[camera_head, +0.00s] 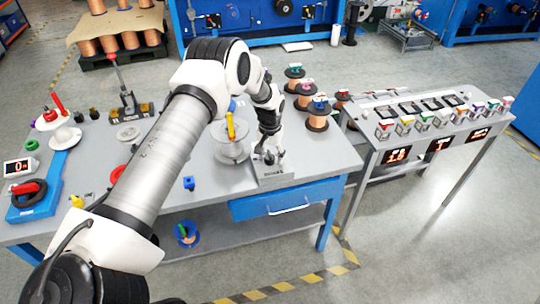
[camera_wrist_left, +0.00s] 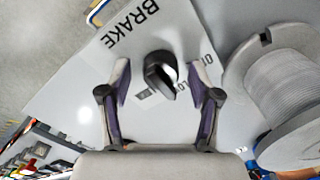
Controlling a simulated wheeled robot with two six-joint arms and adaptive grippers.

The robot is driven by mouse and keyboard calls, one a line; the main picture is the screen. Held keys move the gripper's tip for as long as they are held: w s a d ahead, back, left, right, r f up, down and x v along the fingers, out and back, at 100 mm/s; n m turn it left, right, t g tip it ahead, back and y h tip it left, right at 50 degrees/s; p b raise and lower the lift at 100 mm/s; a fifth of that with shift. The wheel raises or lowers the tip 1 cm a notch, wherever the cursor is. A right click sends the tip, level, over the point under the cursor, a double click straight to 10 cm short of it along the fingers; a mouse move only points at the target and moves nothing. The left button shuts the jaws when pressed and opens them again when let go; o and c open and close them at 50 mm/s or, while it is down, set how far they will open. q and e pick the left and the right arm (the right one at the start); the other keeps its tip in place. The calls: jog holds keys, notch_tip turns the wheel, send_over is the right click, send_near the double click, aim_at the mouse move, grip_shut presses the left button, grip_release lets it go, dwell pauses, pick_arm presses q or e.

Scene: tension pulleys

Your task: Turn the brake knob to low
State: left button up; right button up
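The black brake knob (camera_wrist_left: 160,73) sits on a light grey panel (camera_wrist_left: 95,75) marked "BRAKE" in the left wrist view. Smaller markings beside the knob are partly hidden, and I cannot tell its setting. My left gripper (camera_wrist_left: 160,88) is open, its two fingers apart on either side of the knob, with no clear contact. In the head view my left gripper (camera_head: 269,157) points down over the grey brake box (camera_head: 273,174) near the table's front edge; the knob is hard to make out there. My right gripper is not in view.
A grey spool (camera_wrist_left: 285,90) stands close beside the panel; it also shows left of the gripper in the head view (camera_head: 232,150). Copper spools (camera_head: 318,118) stand behind. A side table (camera_head: 400,150) with displays stands right.

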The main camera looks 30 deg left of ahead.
aim_at(270, 154)
pick_arm(q)
notch_tip(270, 154, up, 12)
dwell(0.4)
